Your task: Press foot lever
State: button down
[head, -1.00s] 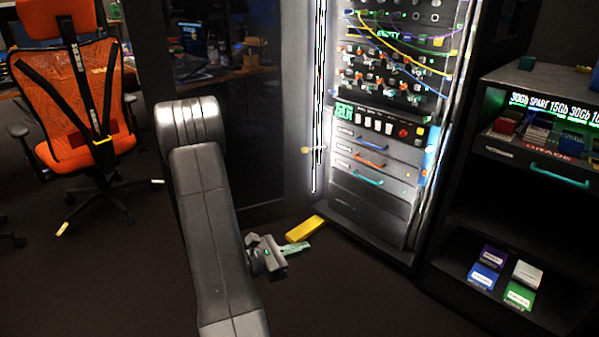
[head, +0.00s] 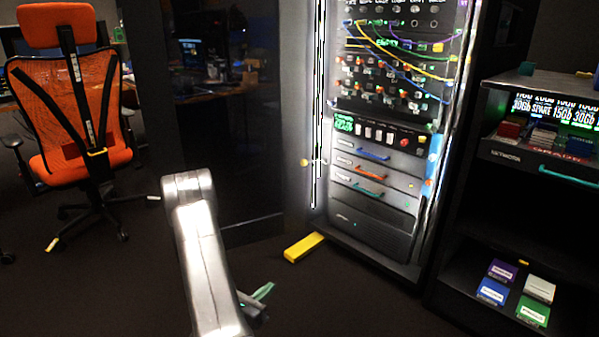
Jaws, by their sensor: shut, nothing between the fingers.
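The yellow bar (head: 304,247), which looks like the foot lever, lies low at the floor by the left foot of the lit rack (head: 372,240). My gripper (head: 264,292) is below and left of it in the picture, low over the dark floor, with a gap showing between them. Its green fingers are shut with nothing held. My own arm link hides most of the gripper body.
An orange chair (head: 85,140) stands at the left. A dark shelf unit (head: 470,250) with several coloured boxes stands at the right. A dark panel (head: 215,140) is left of the rack. Floor in front of the rack is clear.

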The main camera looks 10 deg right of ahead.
aim_at(303, 162)
jog(key=i+l+z, duration=0.1)
jog(key=i, duration=0.9)
jog(key=i+l+z, duration=0.15)
jog(key=i, duration=0.8)
